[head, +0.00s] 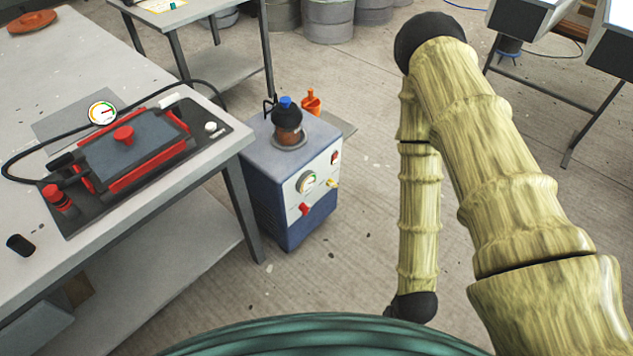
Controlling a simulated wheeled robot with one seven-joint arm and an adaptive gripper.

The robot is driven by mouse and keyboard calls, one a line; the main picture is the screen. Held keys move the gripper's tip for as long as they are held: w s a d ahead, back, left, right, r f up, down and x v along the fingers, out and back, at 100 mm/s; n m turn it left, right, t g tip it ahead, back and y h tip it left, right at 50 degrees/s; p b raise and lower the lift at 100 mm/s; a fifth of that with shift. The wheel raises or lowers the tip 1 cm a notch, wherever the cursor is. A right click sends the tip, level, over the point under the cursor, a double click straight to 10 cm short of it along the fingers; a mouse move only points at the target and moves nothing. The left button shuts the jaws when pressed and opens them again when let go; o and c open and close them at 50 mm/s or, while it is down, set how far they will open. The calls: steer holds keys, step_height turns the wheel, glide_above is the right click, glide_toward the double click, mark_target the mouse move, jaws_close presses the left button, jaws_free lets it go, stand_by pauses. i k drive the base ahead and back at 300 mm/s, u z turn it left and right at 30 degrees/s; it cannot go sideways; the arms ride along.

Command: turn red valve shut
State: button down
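A blue-grey pump cabinet (268,185) stands on the floor in the middle. A small red handle (305,209) sticks out low on its front, below a round gauge (306,182). On the table at left lies a black tray with a red-framed mould (130,150). A red knob (123,135) sits on top of the mould. A red-topped fitting (57,196) stands at the tray's front left corner. I cannot tell which red part is the valve or how any is set. My arm bends down at right, clear of them; my gripper is out of view.
The grey table (200,165) has its corner and leg close to the cabinet's left side. A black hose (40,150) loops over the tabletop. A brown jar with a blue-topped cap (287,122) and an orange fitting (311,102) are on the cabinet. Floor right of the cabinet is clear.

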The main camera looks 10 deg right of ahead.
mark_target(305, 208)
steer(key=z, duration=0.95)
steer(key=k, duration=1.05)
steer(key=u, duration=1.05)
steer(key=i, duration=0.5)
steer(key=u, duration=0.05)
